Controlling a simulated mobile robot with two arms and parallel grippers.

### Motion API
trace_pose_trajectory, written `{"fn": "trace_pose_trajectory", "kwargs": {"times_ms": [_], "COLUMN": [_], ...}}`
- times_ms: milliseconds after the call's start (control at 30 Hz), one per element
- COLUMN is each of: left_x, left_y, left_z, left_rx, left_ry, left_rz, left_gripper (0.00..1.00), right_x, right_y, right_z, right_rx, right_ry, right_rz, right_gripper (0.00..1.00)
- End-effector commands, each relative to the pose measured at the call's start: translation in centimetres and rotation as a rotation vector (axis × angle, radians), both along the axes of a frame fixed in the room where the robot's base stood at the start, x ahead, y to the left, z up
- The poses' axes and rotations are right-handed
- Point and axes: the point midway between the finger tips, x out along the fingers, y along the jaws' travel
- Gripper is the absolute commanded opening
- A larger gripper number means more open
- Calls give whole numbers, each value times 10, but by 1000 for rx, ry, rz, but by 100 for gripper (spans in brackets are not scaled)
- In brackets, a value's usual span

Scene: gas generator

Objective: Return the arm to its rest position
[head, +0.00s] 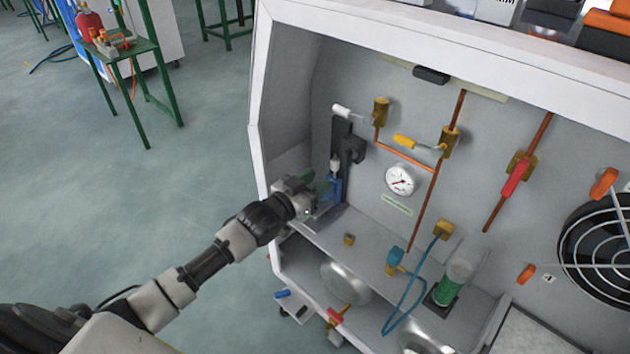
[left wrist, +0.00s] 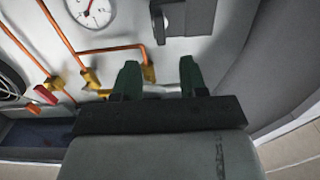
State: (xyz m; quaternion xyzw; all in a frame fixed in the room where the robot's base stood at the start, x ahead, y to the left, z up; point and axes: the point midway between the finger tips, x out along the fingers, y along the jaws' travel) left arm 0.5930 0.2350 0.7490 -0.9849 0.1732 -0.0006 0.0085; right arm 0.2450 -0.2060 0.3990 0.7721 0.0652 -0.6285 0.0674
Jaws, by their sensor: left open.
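My left arm (head: 210,258) reaches from the lower left into the open front of the white gas cabinet. My left gripper (head: 322,190) is inside it, close to a blue part (head: 334,188) below a dark bracket (head: 341,150) on the back wall. Whether it touches the blue part cannot be told. In the left wrist view, the two green fingers (left wrist: 159,78) are apart with nothing clearly held between them. My right gripper is not in view.
The cabinet's white left edge (head: 259,150) stands beside the arm. A pressure gauge (head: 400,180), copper pipes and valves are right of the gripper. A clear cylinder with green contents (head: 452,284) stands on the shelf. Open floor (head: 150,200) lies left.

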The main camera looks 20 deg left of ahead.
Motion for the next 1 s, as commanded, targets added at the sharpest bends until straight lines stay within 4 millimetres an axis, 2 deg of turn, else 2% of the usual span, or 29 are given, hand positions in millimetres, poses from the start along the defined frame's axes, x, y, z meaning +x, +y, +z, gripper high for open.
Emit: {"fn": "trace_pose_trajectory", "kwargs": {"times_ms": [400,467,533,567,667,767,800,867,900,1000], "left_x": [0,-1,-7,-11,-33,-71,-90,-120,-141,-194], "left_y": [0,0,-2,-3,-7,-11,-13,-14,-16,-19], "left_z": [-1,-5,-22,-33,-85,-149,-175,-210,-231,-274], "left_rx": [-1,3,12,18,57,111,135,168,192,242], "left_ry": [1,13,55,84,223,413,494,611,690,864], "left_rz": [0,3,13,19,54,91,105,123,132,149], "left_gripper": [43,43,43,43,43,43,43,43,43,43], "right_x": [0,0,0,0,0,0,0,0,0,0], "right_y": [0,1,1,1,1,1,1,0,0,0], "right_z": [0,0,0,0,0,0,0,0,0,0], "right_rx": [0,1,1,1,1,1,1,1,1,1], "right_ry": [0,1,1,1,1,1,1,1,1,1], "right_rz": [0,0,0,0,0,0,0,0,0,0], "right_gripper": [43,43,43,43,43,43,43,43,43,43]}}
